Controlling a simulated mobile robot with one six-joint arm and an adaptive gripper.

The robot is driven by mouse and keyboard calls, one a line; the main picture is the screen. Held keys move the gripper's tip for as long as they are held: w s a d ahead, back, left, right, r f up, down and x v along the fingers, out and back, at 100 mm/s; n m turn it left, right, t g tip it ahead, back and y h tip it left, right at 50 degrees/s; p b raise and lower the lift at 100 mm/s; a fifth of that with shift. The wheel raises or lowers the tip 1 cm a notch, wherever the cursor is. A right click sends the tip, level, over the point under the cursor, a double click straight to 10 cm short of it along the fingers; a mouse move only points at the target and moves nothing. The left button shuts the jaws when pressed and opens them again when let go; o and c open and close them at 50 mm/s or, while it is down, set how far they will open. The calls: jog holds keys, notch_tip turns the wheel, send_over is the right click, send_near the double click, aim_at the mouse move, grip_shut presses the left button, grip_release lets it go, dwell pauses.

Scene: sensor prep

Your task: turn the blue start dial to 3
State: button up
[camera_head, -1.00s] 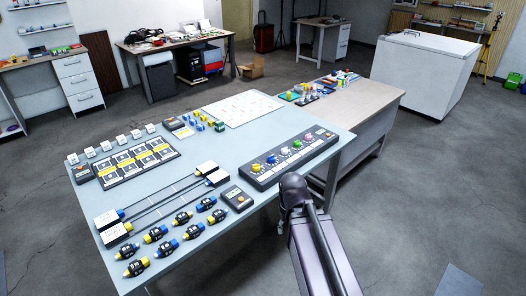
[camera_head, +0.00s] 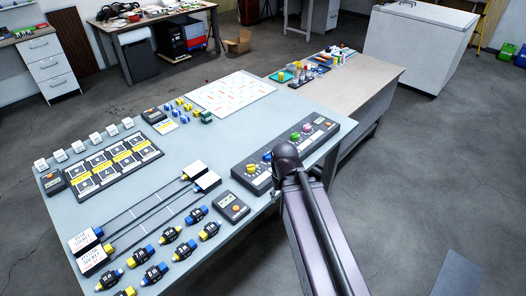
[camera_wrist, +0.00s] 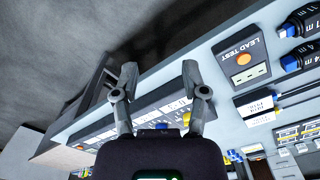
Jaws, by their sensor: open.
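The blue start dial (camera_head: 267,156) sits on the long dark control panel (camera_head: 318,133) at the right front of the blue-grey table. It is beside the yellow dial (camera_head: 251,170) in the head view, and its pointer setting is too small to read. My arm's dark end covers the panel just right of the blue dial. My gripper (camera_wrist: 160,72) shows in the wrist view with its two fingers spread over the panel and nothing between the tips.
Green (camera_head: 295,136) and pink (camera_head: 306,128) dials stand farther along the panel. A lead test box (camera_head: 233,206) lies left of the panel, near several blue and yellow connectors. A printed white sheet (camera_head: 230,92) lies behind. Open floor is at the right.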

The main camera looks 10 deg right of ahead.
jog(key=shift+w+d, duration=0.1)
jog(key=shift+d, duration=0.05)
jog(key=o, duration=0.3)
jog(key=shift+o, duration=0.4)
jog(key=shift+w, duration=0.25)
notch_tip(320, 180, up, 6)
jog(key=f+n+p, duration=0.1)
jog(key=n+p, duration=0.2)
jog(key=p, duration=0.3)
send_over(267, 154)
jog(key=shift+w+r, duration=0.15)
jog(key=shift+r, duration=0.1)
jog(key=shift+f+b, duration=0.2)
jog(key=shift+b, duration=0.25)
notch_tip(267, 154, down, 13)
jog(key=b, duration=1.3)
jog(key=shift+f, duration=0.2)
